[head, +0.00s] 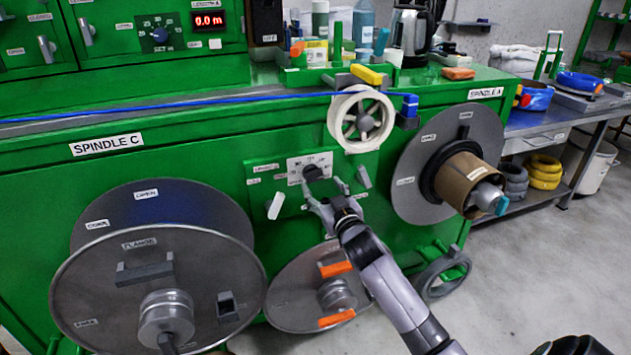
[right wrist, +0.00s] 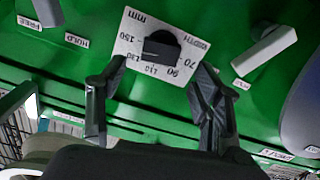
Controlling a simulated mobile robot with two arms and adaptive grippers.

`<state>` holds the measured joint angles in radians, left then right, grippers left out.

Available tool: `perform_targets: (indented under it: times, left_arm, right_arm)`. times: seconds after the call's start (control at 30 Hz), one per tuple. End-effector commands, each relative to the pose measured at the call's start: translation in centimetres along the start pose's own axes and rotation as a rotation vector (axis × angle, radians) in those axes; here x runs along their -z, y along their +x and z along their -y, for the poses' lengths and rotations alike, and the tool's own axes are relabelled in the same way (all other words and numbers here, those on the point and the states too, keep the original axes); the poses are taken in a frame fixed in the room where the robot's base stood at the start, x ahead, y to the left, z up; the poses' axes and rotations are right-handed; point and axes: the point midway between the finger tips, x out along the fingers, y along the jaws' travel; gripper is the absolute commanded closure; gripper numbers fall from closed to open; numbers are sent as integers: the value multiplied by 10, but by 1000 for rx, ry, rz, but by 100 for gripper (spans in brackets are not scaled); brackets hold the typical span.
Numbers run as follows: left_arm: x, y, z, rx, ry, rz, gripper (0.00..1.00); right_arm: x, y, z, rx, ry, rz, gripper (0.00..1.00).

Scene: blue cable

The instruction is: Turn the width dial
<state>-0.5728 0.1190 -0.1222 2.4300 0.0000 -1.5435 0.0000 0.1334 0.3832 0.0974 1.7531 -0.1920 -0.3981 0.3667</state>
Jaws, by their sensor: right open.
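The width dial (head: 312,172) is a black knob on a white scale plate (head: 295,165) on the green front panel. In the right wrist view the dial (right wrist: 160,45) appears upside down, with "WIDTH", "mm" and numbers such as 70, 90, 110, 130 and 150 around it. My right gripper (head: 325,187) is open and just in front of the plate. In the right wrist view its fingers (right wrist: 160,72) are spread to either side of the dial, with a gap on each side, and hold nothing. Whether the fingertips reach the knob's depth is unclear.
A white lever (head: 275,205) and a grey lever (head: 364,177) flank the plate. A white guide wheel (head: 340,118) sits above, by the blue cable (head: 200,103). Large reels (head: 100,285) stand below left, and a spindle disc (head: 415,150) is at right.

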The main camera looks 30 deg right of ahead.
Motion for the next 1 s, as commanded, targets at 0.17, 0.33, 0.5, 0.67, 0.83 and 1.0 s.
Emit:
perform_targets:
  times: [0.17, 0.33, 0.5, 0.67, 0.83, 1.0]
  left_arm:
    - [-1, -10, 0, 2, -1, -8, 60]
    - [-2, -6, 0, 1, -1, -6, 60]
    - [-3, -5, 0, 1, -1, -6, 60]
    - [-3, -5, 0, 1, -1, -6, 60]
    - [-3, -5, 0, 1, -1, -6, 60]
    - [-3, -5, 0, 1, -1, -7, 60]
  right_arm:
    - [0, 33, -1, -2, 1, -1, 40]
    - [-1, 52, 0, 0, 1, 0, 40]
    - [0, 58, 0, 0, 2, 0, 40]
    - [0, 58, 0, 0, 1, 0, 40]
    - [0, 58, 0, 0, 1, 0, 46]
    - [0, 58, 0, 0, 1, 0, 57]
